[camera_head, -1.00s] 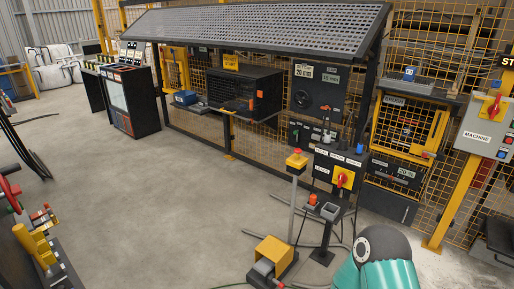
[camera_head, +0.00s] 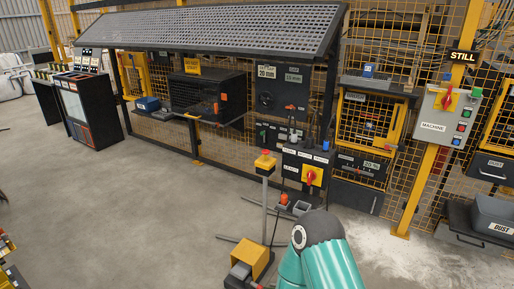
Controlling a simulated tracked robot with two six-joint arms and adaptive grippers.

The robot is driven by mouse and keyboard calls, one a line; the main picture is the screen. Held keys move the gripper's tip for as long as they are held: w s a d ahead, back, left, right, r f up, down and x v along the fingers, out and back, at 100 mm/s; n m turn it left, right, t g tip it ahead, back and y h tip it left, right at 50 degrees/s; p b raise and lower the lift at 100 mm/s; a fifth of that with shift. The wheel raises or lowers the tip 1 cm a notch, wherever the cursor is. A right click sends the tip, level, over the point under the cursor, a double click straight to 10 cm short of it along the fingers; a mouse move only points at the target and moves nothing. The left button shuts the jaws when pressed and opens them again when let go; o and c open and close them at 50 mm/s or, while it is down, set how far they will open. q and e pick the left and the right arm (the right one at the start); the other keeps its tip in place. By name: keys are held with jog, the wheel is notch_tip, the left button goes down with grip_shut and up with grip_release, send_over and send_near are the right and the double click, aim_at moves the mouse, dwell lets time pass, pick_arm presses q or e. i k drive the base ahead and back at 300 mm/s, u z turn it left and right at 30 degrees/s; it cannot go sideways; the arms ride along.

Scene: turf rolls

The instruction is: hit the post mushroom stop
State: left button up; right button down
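The post mushroom stop (camera_head: 265,158) is a red button on a yellow box. It tops a thin grey post (camera_head: 265,200) that stands upright on the floor in the lower middle of the head view. One of my arms shows as a teal and dark grey link at the bottom, right of the post. Its gripper is out of the picture. My other gripper is not in view either. Nothing is seen touching the red button.
A yellow foot-pedal cover (camera_head: 250,258) sits on the floor near the post. Behind it stands a control box with a red rotary switch (camera_head: 310,177). A machine panel (camera_head: 445,115) hangs on a yellow upright at right. Open floor lies to the left.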

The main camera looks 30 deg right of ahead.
aim_at(266, 152)
jog(key=u, duration=0.05)
jog(key=i, duration=2.25)
jog(key=z, duration=1.25)
jog(key=k, duration=0.6)
jog(key=z, duration=0.15)
jog(key=i, duration=0.7)
jog(key=u, duration=0.05)
